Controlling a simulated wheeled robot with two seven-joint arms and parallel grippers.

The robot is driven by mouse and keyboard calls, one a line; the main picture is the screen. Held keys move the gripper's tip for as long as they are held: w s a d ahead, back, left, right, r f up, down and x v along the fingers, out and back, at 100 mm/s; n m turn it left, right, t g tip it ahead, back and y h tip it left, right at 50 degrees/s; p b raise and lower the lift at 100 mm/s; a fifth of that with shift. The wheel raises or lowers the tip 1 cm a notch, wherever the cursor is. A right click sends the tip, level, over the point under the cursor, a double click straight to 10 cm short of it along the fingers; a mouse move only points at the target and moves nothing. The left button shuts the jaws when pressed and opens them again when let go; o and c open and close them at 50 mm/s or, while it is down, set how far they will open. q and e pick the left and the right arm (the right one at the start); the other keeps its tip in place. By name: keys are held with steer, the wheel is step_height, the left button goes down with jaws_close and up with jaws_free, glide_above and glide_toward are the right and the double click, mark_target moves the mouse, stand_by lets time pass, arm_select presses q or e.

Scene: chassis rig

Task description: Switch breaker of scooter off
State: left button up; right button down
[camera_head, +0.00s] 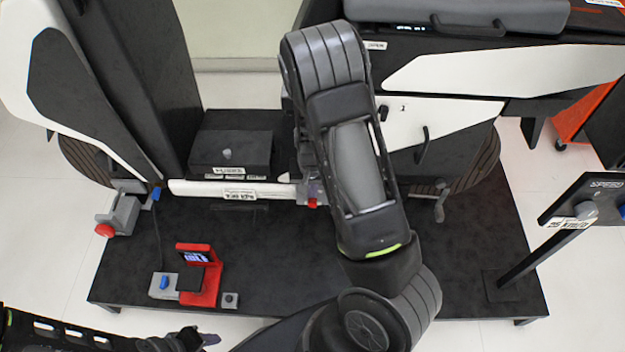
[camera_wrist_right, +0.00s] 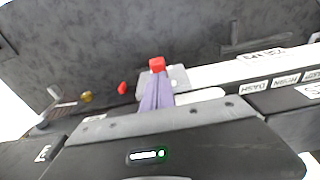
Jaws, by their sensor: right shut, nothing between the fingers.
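The scooter, with white panels (camera_head: 440,125) and a dark body, stands on a black platform (camera_head: 270,255). A small pale housing with a red switch (camera_head: 312,203) sits low at the scooter's middle and appears to be the breaker. In the right wrist view a red block (camera_wrist_right: 157,64) shows at the fingertips on a pale base. My right gripper (camera_wrist_right: 156,80) is shut and empty, its purple fingers at or very near that red block; contact cannot be told. In the head view my right arm hides much of this area. My left gripper (camera_head: 207,339) is at the lower left edge, far from the scooter; its opening is unclear.
A red stand with a small screen (camera_head: 195,257) and a blue-knobbed block (camera_head: 164,283) are on the platform's front left. A grey block with a red button (camera_head: 104,230) is at the left. A dark box (camera_head: 230,150) sits behind the rail. A signpost (camera_head: 545,250) stands at right.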

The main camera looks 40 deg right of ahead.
steer(key=shift+s+a+f, duration=0.2)
steer(key=shift+f, duration=0.4)
arm_select(q)
steer(key=shift+f, duration=0.15)
